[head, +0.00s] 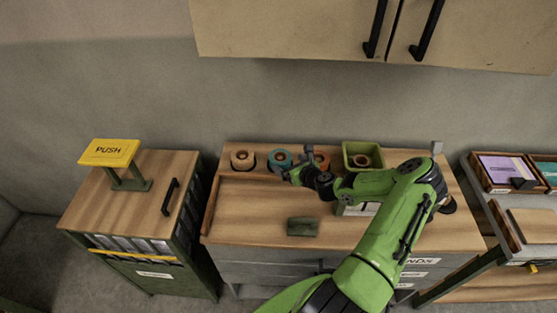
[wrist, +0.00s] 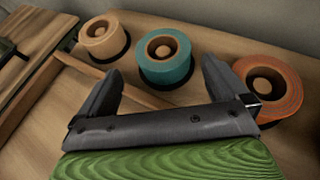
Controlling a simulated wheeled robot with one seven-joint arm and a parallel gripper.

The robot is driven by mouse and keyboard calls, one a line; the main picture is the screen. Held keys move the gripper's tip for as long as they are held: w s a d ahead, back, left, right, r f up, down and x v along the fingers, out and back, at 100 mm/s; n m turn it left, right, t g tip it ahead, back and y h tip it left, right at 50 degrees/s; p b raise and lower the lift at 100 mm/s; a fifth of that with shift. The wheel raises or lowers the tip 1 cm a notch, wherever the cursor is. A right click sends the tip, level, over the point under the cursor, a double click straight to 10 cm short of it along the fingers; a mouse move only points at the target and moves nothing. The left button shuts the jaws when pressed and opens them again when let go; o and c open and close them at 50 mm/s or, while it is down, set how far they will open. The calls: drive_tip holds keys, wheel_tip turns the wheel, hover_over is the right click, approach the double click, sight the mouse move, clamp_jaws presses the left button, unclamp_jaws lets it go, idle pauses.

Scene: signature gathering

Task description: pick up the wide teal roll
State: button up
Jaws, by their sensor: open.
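The wide teal roll (head: 280,160) stands at the back of the wooden counter, between a tan roll and an orange roll. In the wrist view the teal roll (wrist: 165,57) lies just beyond the fingers, its round top and open centre showing. My gripper (head: 296,163) is at the right front of the teal roll in the head view. In the wrist view my gripper (wrist: 163,82) is open, with nothing between its two dark fingers. The teal roll looks clear of both fingers. The exact gap cannot be told.
The tan roll (wrist: 103,39) is left of the teal one and the orange roll (wrist: 266,86) is right, close by my right finger. A green bin (head: 350,149) stands further right. A dark green block (head: 302,226) lies on the counter (head: 250,215), which is otherwise clear at front left.

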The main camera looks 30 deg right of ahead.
sight(280, 157)
drive_tip(key=x, duration=0.6)
drive_tip(key=shift+w+d+f, duration=0.15)
drive_tip(key=shift+c, duration=0.5)
drive_tip(key=c, duration=0.8)
drive_tip(key=shift+o, duration=0.2)
wheel_tip(280, 157, up, 10)
drive_tip(key=p, duration=0.1)
